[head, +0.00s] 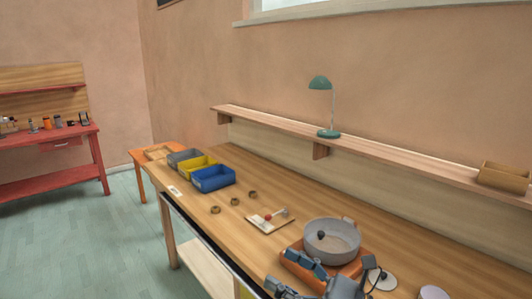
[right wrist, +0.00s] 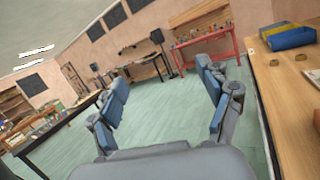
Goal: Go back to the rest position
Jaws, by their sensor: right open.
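My right gripper (head: 290,275) is at the bottom of the head view, by the front edge of the wooden workbench (head: 330,204). In the right wrist view its two blue-padded fingers (right wrist: 163,90) stand wide apart with nothing between them. Behind it in the head view, a grey round pan (head: 345,252) with a dark ball-like thing (head: 321,235) at its near side stands on an orange-brown base (head: 296,249). The gripper overlaps part of this base in the picture; I cannot tell whether they touch. My left gripper is out of view.
Grey, yellow and blue bins (head: 213,184) stand at the bench's far end. A shelf with a green lamp (head: 328,133) runs behind. The green floor (right wrist: 165,120) beside the bench is clear.

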